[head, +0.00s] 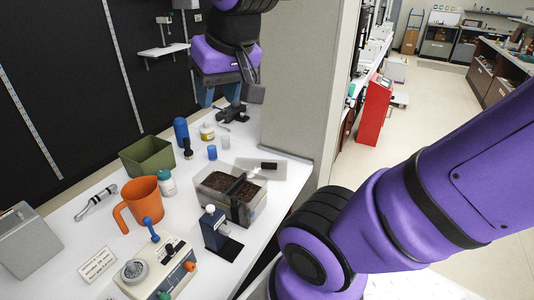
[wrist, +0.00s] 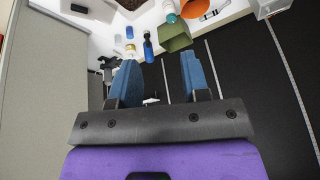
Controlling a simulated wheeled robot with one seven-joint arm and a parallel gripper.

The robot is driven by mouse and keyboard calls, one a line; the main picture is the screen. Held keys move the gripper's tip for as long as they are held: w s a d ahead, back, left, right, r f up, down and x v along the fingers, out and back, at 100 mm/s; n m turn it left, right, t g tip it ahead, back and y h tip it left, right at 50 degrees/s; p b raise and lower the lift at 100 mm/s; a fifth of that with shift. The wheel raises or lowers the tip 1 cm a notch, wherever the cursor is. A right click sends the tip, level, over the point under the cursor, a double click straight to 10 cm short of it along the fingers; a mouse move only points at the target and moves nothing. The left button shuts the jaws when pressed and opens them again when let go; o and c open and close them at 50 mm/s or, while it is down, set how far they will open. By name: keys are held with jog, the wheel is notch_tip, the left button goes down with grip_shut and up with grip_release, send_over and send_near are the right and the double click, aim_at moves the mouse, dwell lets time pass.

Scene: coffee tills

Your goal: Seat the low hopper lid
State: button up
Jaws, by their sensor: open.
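A two-part clear hopper (head: 247,213) with dark brown beans inside stands near the right side of the white counter. A dark divider crosses its middle. A flat, clear lid (head: 279,173) with a black handle lies on the counter just behind and right of the hopper, apart from my gripper. In the wrist view, the lid's black handle (wrist: 79,8) shows at the top edge. My gripper (head: 222,98) is open and empty, high above the far end of the counter. Its two blue fingers (wrist: 160,78) are spread apart in the wrist view.
A grey pillar (head: 300,80) stands behind the lid. A control box (head: 160,270) is at the front.

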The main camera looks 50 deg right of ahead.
jog(key=w+d+f+m+g, duration=0.1)
jog(key=w+d+f+m, duration=0.1)
jog(key=w+d+m, duration=0.3)
jog(key=w+d+f+m, duration=0.2)
jog(key=w, duration=0.4)
jog(key=m+g, duration=0.4)
jog(key=m, duration=1.5)
send_over(269, 163)
notch_tip(269, 163, down, 36)
jog(key=shift+a+r, duration=0.15)
jog(key=shift+r, duration=0.05)
jog(key=shift+s+f+m, duration=0.1)
jog(key=shift+f+m, duration=0.2)
jog(key=shift+f, duration=0.05)
notch_tip(269, 163, down, 7)
jog(key=shift+r, duration=0.15)
jog(key=shift+c, duration=1.1)
grip_shut()
